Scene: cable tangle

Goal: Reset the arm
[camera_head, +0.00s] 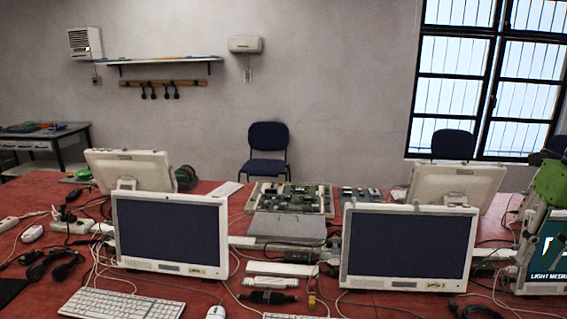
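I cannot make out either of my grippers or arms in the head view. The red-topped table (215,299) carries two monitors at the front, a left one (168,233) and a right one (405,247). Loose cables run over the table around them. A bundle of cables and plugs (70,215) lies at the left.
A white keyboard (118,303) lies before the left monitor, dark headphones (50,265) to its left. A green device (547,184) stands at the right edge. A blue chair (267,150) stands by the wall.

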